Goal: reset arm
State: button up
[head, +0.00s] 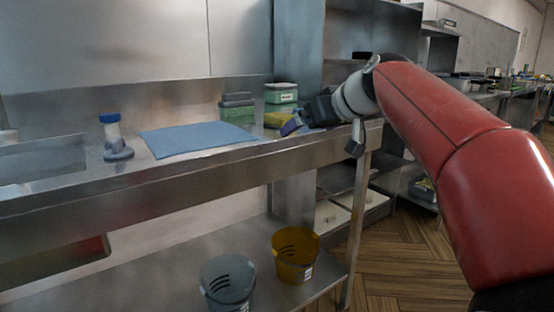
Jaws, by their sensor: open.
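My red arm reaches in from the right. My gripper (300,122) is over the right end of the steel counter (225,160), pointing left. It is open, though its fingers are small and partly hidden here. A yellow item (274,119) and a blue-purple item (291,126) are right by the fingertips. I cannot tell whether the fingers touch them.
A blue cloth (195,139) lies flat on the counter. A blue-capped bottle (112,134) stands left of it. Green containers (281,96) and a grey-green stack (237,108) stand behind. A yellow bucket (295,255) and grey bucket (228,284) sit on the lower shelf.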

jog(key=s+d+f+m+g+h, duration=0.2)
jog(key=s+d+f+m+h, duration=0.1)
jog(key=s+f, duration=1.1)
jog(key=s+d+f+m+g+h, duration=0.2)
jog(key=s+d+f+m+h, duration=0.1)
jog(key=s+f, duration=1.1)
jog(key=s+d, duration=0.1)
jog(key=s, duration=0.2)
jog(key=shift+s+d, duration=0.3)
jog(key=shift+d, duration=0.1)
jog(key=shift+a, duration=0.1)
